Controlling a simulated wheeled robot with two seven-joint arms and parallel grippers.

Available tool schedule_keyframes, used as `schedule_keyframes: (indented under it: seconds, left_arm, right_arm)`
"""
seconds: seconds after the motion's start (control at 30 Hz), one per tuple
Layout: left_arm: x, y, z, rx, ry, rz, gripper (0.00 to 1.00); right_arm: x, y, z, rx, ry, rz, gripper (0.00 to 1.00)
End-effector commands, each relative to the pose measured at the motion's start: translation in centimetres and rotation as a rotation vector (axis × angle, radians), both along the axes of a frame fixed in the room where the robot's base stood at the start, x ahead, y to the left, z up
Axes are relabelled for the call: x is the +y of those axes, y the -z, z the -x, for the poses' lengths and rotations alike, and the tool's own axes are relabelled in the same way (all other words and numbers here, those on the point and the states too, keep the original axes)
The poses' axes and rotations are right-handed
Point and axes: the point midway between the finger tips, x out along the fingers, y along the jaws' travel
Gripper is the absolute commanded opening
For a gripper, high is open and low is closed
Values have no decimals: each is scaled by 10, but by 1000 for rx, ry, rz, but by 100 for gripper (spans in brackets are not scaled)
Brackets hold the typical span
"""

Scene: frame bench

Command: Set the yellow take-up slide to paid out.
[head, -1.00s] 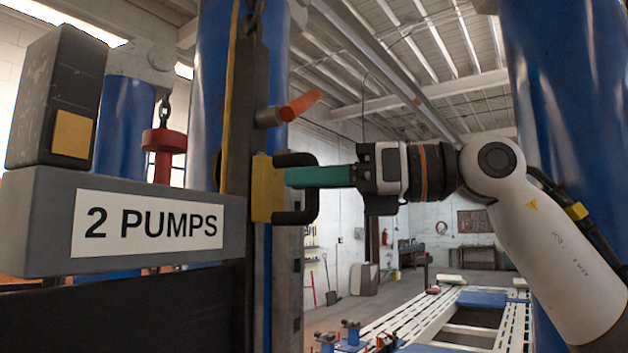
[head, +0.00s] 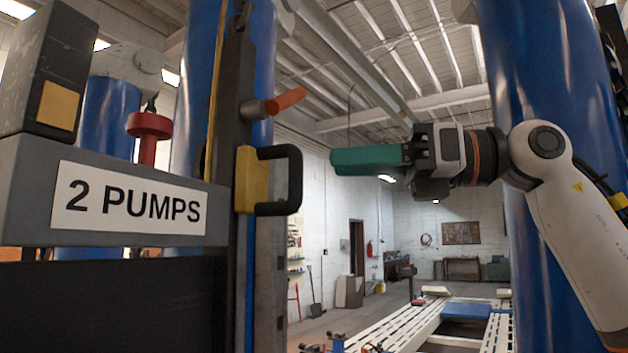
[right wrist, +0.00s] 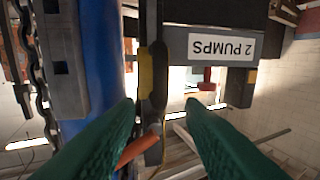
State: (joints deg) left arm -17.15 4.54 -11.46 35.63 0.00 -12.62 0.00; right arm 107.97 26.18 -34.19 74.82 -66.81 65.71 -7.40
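The yellow take-up slide (head: 246,180) sits on a dark vertical rail, with a black C-shaped handle (head: 294,180) on its right side. It also shows in the right wrist view (right wrist: 146,72), where the scene is upside down. My right gripper (head: 335,160) has green fingers and is just right of the handle, with a clear gap between them. In the right wrist view its two fingers (right wrist: 160,103) are spread apart with nothing between them. My left gripper is not in view. No marking for paid out is readable.
An orange-tipped lever (head: 285,101) sticks out of the rail above the slide. A grey beam with a "2 PUMPS" sign (head: 130,198) and a red knob (head: 150,125) stand left. A chain (right wrist: 35,80) hangs beside a blue column (right wrist: 103,60). Space right of the handle is free.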

Motion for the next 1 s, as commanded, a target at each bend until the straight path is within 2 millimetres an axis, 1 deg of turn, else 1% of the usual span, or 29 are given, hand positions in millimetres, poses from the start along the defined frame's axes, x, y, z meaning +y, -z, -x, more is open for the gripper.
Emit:
schedule_keyframes:
  seconds: [0.03, 0.1, 0.2, 0.3, 0.47, 1.0]
  left_arm:
    - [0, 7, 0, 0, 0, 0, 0]
    - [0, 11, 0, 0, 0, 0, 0]
    - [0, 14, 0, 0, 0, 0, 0]
    - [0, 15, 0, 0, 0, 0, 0]
    - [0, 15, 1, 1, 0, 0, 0]
    - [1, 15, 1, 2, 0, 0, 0]
  right_arm:
    - [-12, 2, 2, -2, 4, -3, 35]
    - [-23, 2, 5, -2, 2, -3, 35]
    - [-36, 1, 8, 0, 2, -2, 35]
    - [-44, 0, 10, 0, 1, -2, 35]
    - [-48, -1, 11, -1, 0, -1, 35]
    - [-47, -1, 11, -1, 0, -1, 35]
